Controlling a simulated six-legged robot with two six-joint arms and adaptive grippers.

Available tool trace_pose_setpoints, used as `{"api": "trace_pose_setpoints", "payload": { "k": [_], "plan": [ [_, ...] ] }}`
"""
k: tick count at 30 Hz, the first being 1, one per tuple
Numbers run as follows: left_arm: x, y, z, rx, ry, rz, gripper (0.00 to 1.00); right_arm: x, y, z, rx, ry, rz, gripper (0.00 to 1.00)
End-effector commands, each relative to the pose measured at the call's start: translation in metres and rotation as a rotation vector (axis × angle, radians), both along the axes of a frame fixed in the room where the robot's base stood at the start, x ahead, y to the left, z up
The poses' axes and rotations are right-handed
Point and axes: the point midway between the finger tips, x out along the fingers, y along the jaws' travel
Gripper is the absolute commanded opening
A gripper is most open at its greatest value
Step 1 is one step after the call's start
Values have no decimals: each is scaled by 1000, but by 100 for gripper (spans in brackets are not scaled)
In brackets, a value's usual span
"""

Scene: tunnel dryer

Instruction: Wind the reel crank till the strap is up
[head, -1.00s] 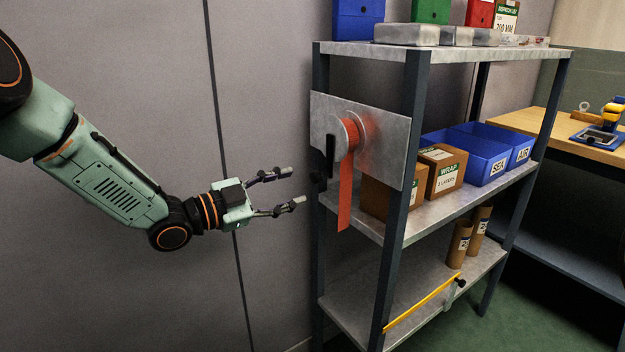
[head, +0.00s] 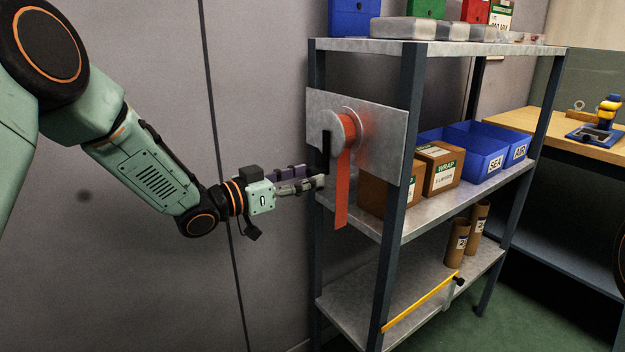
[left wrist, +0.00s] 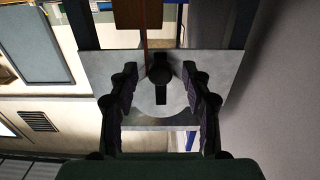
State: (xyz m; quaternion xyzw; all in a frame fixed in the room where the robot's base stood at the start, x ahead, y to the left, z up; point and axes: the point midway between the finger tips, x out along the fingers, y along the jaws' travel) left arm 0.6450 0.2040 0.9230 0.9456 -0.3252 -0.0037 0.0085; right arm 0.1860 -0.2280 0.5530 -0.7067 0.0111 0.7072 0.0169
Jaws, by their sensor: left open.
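The reel (head: 346,131) with red strap is on a grey metal plate (head: 385,130) at the shelf's left end. The strap (head: 343,195) hangs down below the plate. The black crank (head: 326,150) points down on the reel's near side. My left gripper (head: 322,179) is at the crank's lower end, coming from the left. In the left wrist view its open fingers (left wrist: 160,85) stand on either side of the dark crank (left wrist: 161,94), with gaps on both sides. The crank's handle is mostly hidden by the fingers in the head view. My right gripper is not in view.
Cardboard boxes (head: 442,172) and blue bins (head: 480,152) fill the middle shelf. A wall (head: 265,80) runs behind; the space left of the shelf is free. A wooden table (head: 520,120) is at right.

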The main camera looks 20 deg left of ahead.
Motion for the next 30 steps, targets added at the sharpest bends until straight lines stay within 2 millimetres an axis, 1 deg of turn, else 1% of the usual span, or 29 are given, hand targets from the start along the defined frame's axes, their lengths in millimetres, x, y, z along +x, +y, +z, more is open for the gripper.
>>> {"api": "trace_pose_setpoints", "payload": {
  "k": [3,6,17,30],
  "plan": [
    [11,-8,-2,4,0,-1,48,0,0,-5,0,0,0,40],
    [16,-13,-1,2,0,-1,48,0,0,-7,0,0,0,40],
    [19,-15,0,0,0,0,48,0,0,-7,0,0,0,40],
    [19,-15,0,1,-1,0,11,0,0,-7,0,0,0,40]
  ]
}}
